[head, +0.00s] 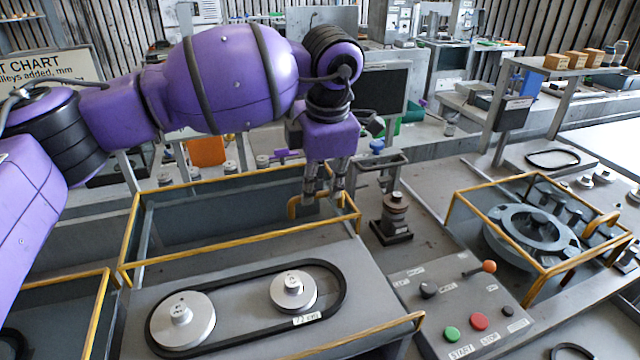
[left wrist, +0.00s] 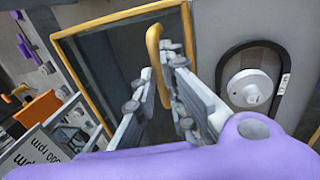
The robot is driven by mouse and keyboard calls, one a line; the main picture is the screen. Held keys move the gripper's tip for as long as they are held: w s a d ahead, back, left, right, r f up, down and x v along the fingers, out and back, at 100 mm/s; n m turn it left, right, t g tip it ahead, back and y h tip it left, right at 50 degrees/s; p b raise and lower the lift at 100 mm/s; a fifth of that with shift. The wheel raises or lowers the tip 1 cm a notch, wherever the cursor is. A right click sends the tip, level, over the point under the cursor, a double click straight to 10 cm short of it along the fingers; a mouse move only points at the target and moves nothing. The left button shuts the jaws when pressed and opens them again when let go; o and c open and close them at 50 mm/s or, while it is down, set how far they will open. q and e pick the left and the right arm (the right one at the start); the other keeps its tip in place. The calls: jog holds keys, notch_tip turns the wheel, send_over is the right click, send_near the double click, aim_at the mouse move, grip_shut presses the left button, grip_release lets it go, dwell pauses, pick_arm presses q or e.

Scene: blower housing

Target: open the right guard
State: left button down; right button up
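A yellow-edged guard (head: 240,243) with a grey panel stands behind the belt and pulleys in the head view. Its yellow frame also shows in the left wrist view (left wrist: 85,85). Its yellow handle (head: 293,208) is at its right end; in the left wrist view the handle (left wrist: 153,50) passes between my fingers. My left gripper (head: 325,188) comes down from above, its fingers drawn in on both sides of the handle; its fingertips also show in the left wrist view (left wrist: 160,65). I cannot tell how far this guard is open. My right gripper is not in view.
Two silver pulleys (head: 182,318) with a black belt (head: 240,276) lie in front. A control panel (head: 460,300) with buttons and an orange-knobbed lever is at the right. Another yellow-framed guard (head: 472,202) covers a round housing (head: 530,232). A third yellow frame (head: 55,284) is at lower left.

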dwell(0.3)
pick_arm(q)
jog(key=w, duration=0.1)
jog(key=w+a, duration=0.1)
jog(key=w, duration=0.1)
jog(key=shift+w+b, duration=0.25)
jog(key=shift+b, duration=0.05)
jog(key=shift+w+a, duration=0.2)
jog(key=shift+w, duration=0.1)
jog(key=shift+r, duration=0.2)
jog(key=c, duration=2.1)
grip_release()
jog(key=shift+o, duration=1.2)
jog(key=shift+w+f, duration=0.15)
notch_tip(320, 180, up, 12)
jog(key=s, duration=0.2)
jog(key=shift+s+d, duration=0.2)
jog(key=shift+d, duration=0.15)
jog(key=shift+f, duration=0.1)
